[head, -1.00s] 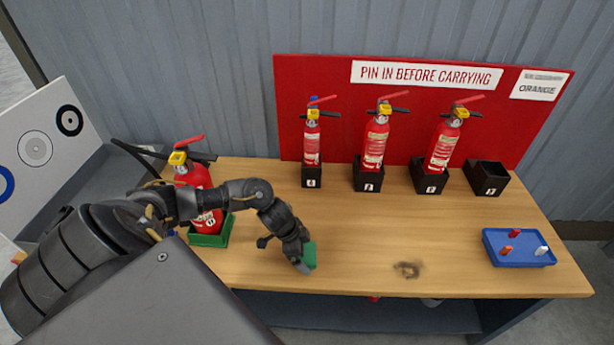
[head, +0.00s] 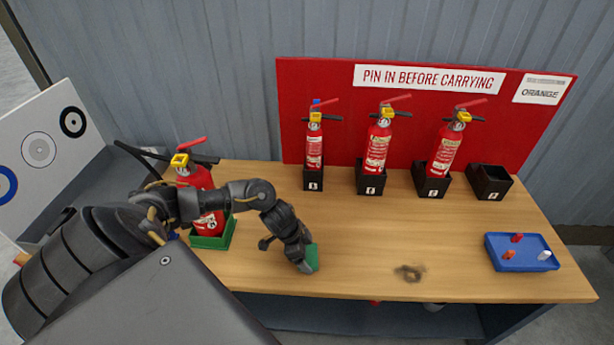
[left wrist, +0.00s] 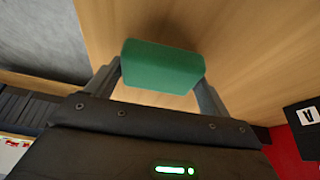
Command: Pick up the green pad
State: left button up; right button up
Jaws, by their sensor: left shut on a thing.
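The green pad (left wrist: 162,67) is a small block between the two fingers of my left gripper (left wrist: 160,82) in the left wrist view. The left gripper is shut on it. In the head view the pad (head: 312,258) shows as a green edge at the end of my left gripper (head: 306,262), over the front middle of the table. I cannot tell whether the pad touches the table top. My right gripper is not in view.
A dark smudge (head: 409,273) marks the wooden table (head: 360,235) right of the gripper. A blue tray (head: 522,265) with small pegs stands at the right. An extinguisher (head: 203,200) sits in a green holder (head: 213,241) at the left. Three more extinguishers stand in black holders behind.

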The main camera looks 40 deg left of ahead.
pick_arm(q)
jog(key=s+r, duration=0.1)
jog(key=r, duration=0.1)
jog(key=s+r, duration=0.1)
jog(key=r, duration=0.1)
jog(key=s+r, duration=0.2)
jog(key=r, duration=0.1)
jog(key=shift+d+r, duration=0.1)
jog(key=shift+d, duration=0.3)
jog(key=s+d+r, duration=0.2)
jog(key=s+r, duration=0.3)
jog(key=s, duration=0.4)
jog(key=shift+s, duration=0.35)
